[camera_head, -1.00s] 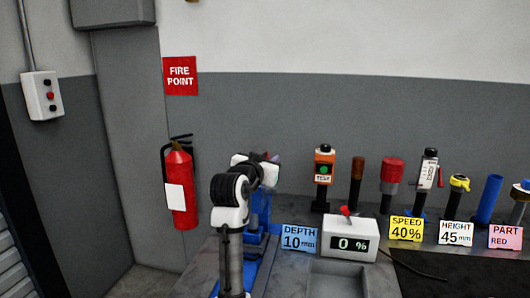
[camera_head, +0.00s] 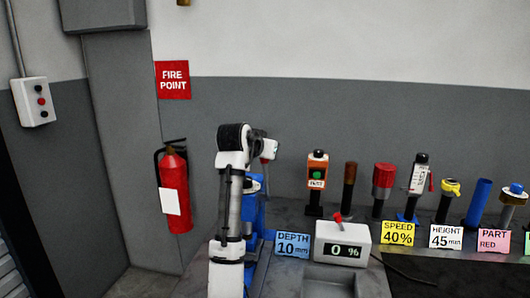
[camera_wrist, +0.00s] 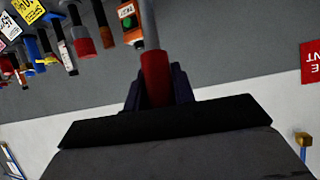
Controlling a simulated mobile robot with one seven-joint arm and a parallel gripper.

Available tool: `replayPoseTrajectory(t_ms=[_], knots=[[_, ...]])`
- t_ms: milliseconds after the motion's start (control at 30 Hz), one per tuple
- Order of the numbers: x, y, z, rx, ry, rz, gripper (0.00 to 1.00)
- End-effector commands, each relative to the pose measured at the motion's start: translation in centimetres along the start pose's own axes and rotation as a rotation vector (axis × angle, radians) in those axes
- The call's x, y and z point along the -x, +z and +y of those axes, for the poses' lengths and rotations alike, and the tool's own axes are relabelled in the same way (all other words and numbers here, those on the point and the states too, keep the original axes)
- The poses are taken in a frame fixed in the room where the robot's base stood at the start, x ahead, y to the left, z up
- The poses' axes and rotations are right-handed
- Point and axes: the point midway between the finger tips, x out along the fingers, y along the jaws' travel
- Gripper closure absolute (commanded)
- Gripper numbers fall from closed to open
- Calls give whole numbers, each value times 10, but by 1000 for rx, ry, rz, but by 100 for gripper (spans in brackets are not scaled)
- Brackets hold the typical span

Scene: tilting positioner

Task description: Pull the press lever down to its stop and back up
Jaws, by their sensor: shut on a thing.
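The blue press (camera_head: 256,205) stands on the bench left of centre in the head view, partly hidden behind my arm. In the wrist view my gripper (camera_wrist: 157,88) is shut on the red grip of the press lever (camera_wrist: 155,70), with one dark finger on either side. The lever's grey rod runs on from the grip to the top of that view. In the head view my gripper (camera_head: 268,149) is small and partly hidden by my wrist, high beside the top of the press.
A white readout box (camera_head: 342,246) showing 0 % stands right of the press, by a blue DEPTH 10 mm card (camera_head: 292,244). Several upright tools line the bench's back, including an orange TEST unit (camera_head: 317,170). A fire extinguisher (camera_head: 174,190) hangs at left.

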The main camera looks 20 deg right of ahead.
Motion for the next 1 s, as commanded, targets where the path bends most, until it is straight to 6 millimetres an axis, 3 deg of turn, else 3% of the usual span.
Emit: replayPoseTrajectory(t_ms=[233,267,400,767,1000], knots=[[2,-6,-1,0,-5,14,100],[2,-6,-1,0,-6,14,71],[2,-5,-1,0,-4,11,53],[6,-2,-1,-1,-3,9,53],[46,0,-1,-1,-6,14,53]])
